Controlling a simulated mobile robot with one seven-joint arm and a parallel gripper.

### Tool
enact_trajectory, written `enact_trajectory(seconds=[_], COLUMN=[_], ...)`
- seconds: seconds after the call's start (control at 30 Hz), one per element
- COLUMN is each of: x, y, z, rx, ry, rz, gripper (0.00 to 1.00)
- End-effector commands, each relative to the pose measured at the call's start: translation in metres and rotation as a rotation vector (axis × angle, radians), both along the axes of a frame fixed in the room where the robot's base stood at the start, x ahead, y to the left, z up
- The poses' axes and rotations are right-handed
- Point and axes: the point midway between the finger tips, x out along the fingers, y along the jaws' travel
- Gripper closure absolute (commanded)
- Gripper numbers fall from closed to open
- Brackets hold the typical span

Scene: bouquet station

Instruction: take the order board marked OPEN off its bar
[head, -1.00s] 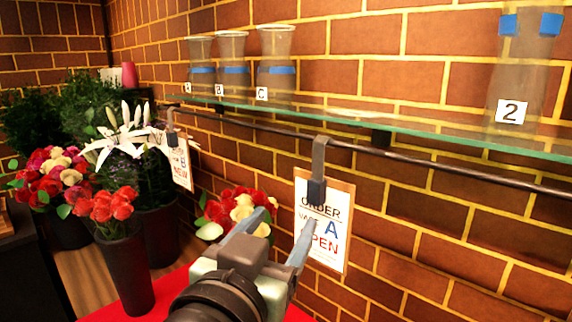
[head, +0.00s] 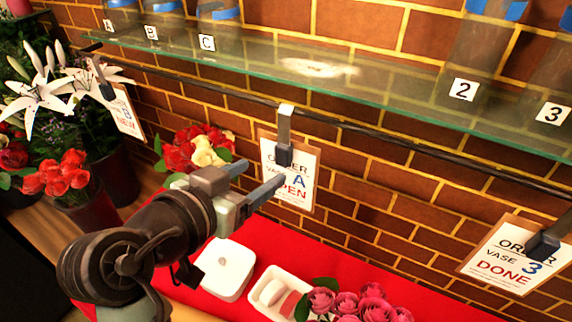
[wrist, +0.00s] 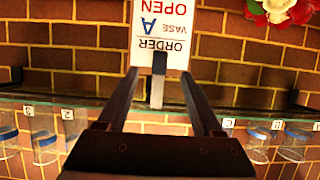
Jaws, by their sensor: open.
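The order board marked OPEN (head: 289,186), for vase A, hangs by a grey hook (head: 284,130) from the dark bar (head: 370,138) along the brick wall. In the wrist view the board (wrist: 161,20) appears upside down, with its hook (wrist: 158,80) between my two fingers. My gripper (head: 258,182) is open in front of the board, its fingers pointing at it from the left in the head view. In the wrist view my gripper (wrist: 160,78) has one finger on each side of the hook. I cannot tell how far the fingertips are from the board.
A glass shelf (head: 330,80) with labelled vases runs just above the bar. A board for vase 3 marked DONE (head: 510,256) hangs at right, another board (head: 125,110) at left. A white container (head: 225,268) and flowers stand below on red cloth.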

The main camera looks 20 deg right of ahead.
Motion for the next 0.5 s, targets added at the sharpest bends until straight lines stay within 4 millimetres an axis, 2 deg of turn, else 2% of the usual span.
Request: enact_trajectory(seconds=[0.1, 0.27, 0.5], x=[0.009, 0.014, 0.031], y=[-0.012, -0.019, -0.044], z=[-0.005, -0.008, -0.016], rx=[-0.001, 0.001, 0.0], ry=[0.003, 0.001, 0.005], rz=[-0.001, -0.001, -0.001], gripper=[0.32, 0.32, 0.32])
